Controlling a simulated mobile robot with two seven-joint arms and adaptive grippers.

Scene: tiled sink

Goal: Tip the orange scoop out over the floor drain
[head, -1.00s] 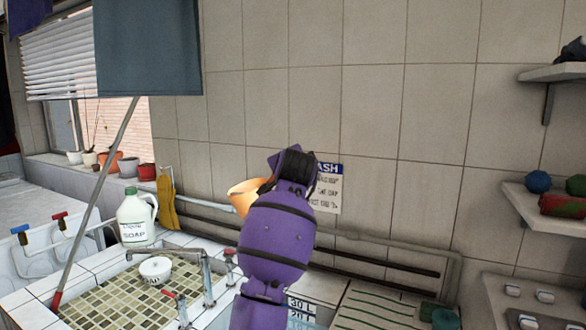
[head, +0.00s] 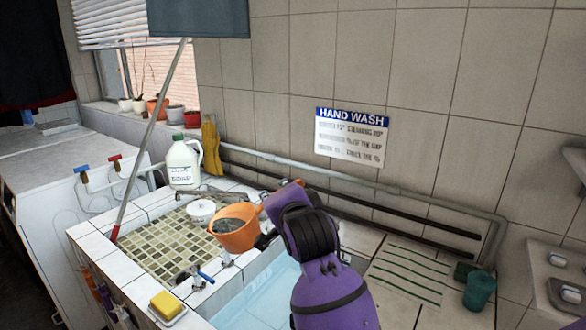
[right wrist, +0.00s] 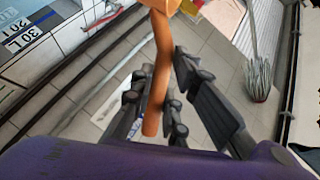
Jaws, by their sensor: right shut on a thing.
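The orange scoop (head: 236,238) is held over the edge between the green-tiled basin and the water basin in the head view. Its mouth faces up, and a dark grey-green content or inner surface shows inside; I cannot tell which. My right gripper (head: 271,213) is shut on its handle. In the right wrist view the orange handle (right wrist: 162,70) runs between the dark fingers (right wrist: 158,98), with the cup partly cut off at the top. I cannot make out a floor drain in either view. My left gripper is not in view.
Taps (head: 193,277) stand near the scoop. A yellow sponge (head: 167,304) lies at the front edge. A pole (head: 150,135) leans at left. A teal cup (head: 480,290) stands right.

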